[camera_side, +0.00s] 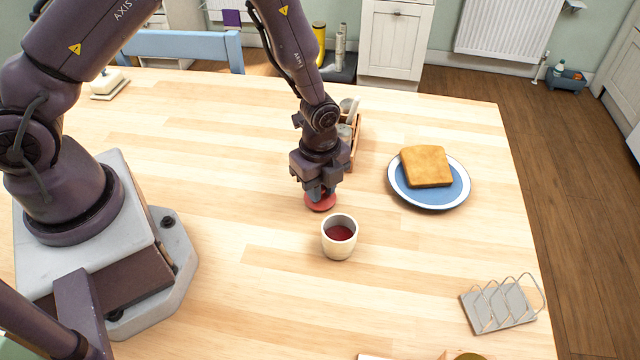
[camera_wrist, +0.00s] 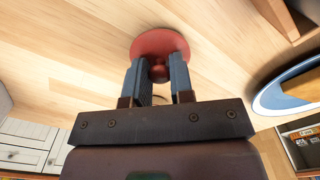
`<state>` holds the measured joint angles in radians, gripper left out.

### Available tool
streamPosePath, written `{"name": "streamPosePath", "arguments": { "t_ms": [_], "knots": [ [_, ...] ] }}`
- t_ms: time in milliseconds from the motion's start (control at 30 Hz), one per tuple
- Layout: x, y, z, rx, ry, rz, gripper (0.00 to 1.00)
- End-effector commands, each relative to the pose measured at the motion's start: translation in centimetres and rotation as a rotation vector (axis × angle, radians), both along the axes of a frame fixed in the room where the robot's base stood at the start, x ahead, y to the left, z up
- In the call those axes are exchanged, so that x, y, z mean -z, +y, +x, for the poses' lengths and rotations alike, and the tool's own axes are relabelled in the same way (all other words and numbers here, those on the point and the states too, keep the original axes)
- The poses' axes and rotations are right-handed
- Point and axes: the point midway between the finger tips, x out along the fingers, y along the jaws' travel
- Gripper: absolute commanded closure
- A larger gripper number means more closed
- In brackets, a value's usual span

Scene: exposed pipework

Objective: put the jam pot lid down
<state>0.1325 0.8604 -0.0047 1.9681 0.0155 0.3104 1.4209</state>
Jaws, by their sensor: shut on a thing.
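The jam pot lid (camera_side: 320,204) is a red disc with a knob. My gripper (camera_side: 318,192) is shut on its knob and points down at the table. The lid is at or just above the table top; I cannot tell whether it touches. In the wrist view the lid (camera_wrist: 160,46) shows beyond my gripper's two fingers (camera_wrist: 159,75), which sit on either side of the knob. The jam pot (camera_side: 339,238), a cream cup with dark red jam inside, stands upright and uncovered, just in front of the lid and slightly right.
A blue and white plate (camera_side: 430,204) with a slice of toast (camera_side: 426,166) lies to the right. A wooden caddy (camera_side: 356,140) stands close behind my gripper. A wire toast rack (camera_side: 498,304) is at the front right. The table (camera_side: 240,200) left of the lid is clear.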

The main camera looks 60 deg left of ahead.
Motion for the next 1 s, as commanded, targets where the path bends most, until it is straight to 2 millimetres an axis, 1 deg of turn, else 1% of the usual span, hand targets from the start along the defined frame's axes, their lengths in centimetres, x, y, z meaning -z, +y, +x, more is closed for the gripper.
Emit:
{"name": "streamPosePath", "arguments": {
  "t_ms": [267, 300, 367, 400, 667, 767, 867, 1000],
  "knots": [
    [0.3, 0.0, 0.0, -0.001, 0.001, 0.000, 1.00],
    [0.3, 0.0, 0.0, -0.001, 0.000, 0.000, 0.69],
    [0.3, 0.0, 0.0, -0.001, 0.000, 0.000, 0.55],
    [0.3, 0.0, 0.0, -0.001, 0.000, 0.000, 0.53],
    [0.1, 0.0, 0.0, -0.001, 0.000, 0.000, 0.53],
    [-0.6, 0.0, 0.0, -0.001, -0.001, -0.001, 0.53],
    [-2.1, 0.0, 0.1, -0.002, -0.005, -0.002, 0.53],
    [-5.2, 0.0, 0.1, -0.001, -0.006, -0.002, 0.53]
  ]
}}
